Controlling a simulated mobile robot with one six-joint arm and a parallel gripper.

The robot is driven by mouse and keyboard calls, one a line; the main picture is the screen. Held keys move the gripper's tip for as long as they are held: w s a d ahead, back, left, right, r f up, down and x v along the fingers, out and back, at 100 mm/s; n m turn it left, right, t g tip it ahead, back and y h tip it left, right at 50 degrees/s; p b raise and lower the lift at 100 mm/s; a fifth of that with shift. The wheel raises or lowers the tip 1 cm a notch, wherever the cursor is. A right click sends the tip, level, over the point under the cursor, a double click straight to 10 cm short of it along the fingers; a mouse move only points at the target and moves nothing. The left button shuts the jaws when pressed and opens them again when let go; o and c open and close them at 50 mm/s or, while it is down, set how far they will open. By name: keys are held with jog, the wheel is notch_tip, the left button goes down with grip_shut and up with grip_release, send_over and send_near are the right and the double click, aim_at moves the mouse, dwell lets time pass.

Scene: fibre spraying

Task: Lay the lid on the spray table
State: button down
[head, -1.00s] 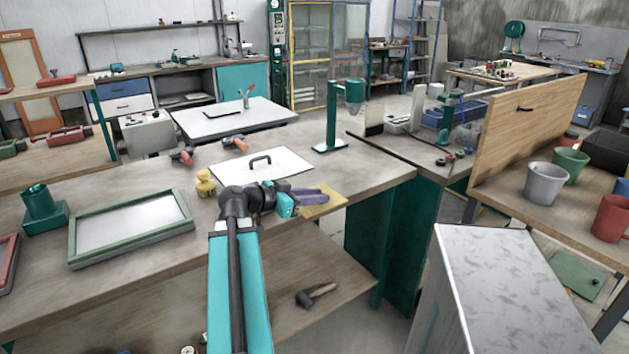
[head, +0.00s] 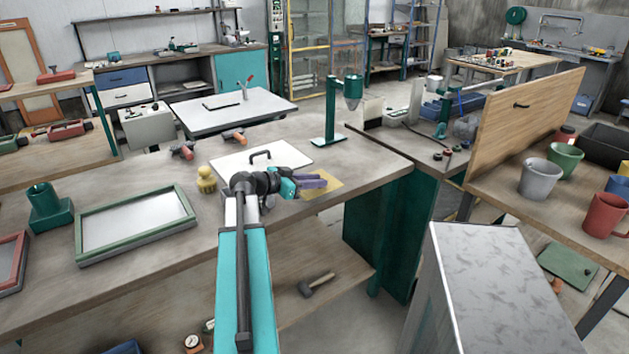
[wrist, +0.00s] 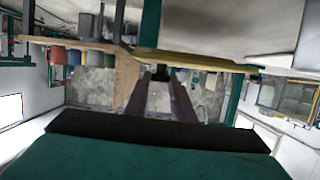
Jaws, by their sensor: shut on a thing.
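My gripper (head: 320,183) is over the right end of the long bench, its purple fingers shut on a thin yellow plate (head: 328,191). The plate appears to be off the bench, near its front edge. In the wrist view the fingers (wrist: 165,82) run up to the plate, a thin yellow strip (wrist: 215,66) seen edge-on. A white square board (head: 235,163) with a dark handle lies flat on the bench behind my gripper. I cannot tell which piece is the lid. A white-topped table (head: 255,112) stands beyond the bench, with a dark flat item on it.
A green stand (head: 330,115) stands on the bench behind the plate. A small yellow item (head: 206,181) and a green-framed panel (head: 135,222) are to the left. A wooden board (head: 520,125) with a handle stands upright at right, beside several buckets. A grey cabinet (head: 500,290) stands front right.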

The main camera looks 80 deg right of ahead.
aim_at(315, 172)
jog(key=shift+w+d+f+p, duration=0.15)
jog(key=shift+d+p, duration=0.1)
jog(key=shift+d, duration=0.8)
jog(key=shift+w+d+p, duration=0.1)
jog(key=shift+d+p, duration=0.1)
jog(key=shift+d, duration=0.8)
jog(key=shift+w+d+f+p, duration=0.15)
jog(key=shift+d+p, duration=0.1)
jog(key=shift+d, duration=0.8)
jog(key=shift+f, duration=0.1)
jog(key=shift+f+p, duration=0.65)
jog(key=shift+f, duration=1)
jog(key=c, duration=1.5)
grip_release()
jog(key=shift+w+a, duration=0.15)
jog(key=b+v, duration=0.2)
jog(key=v, duration=0.9)
jog(key=shift+w+a+r+b, duration=0.2)
jog(key=shift+w+b, duration=0.05)
jog(key=shift+b, duration=0.1)
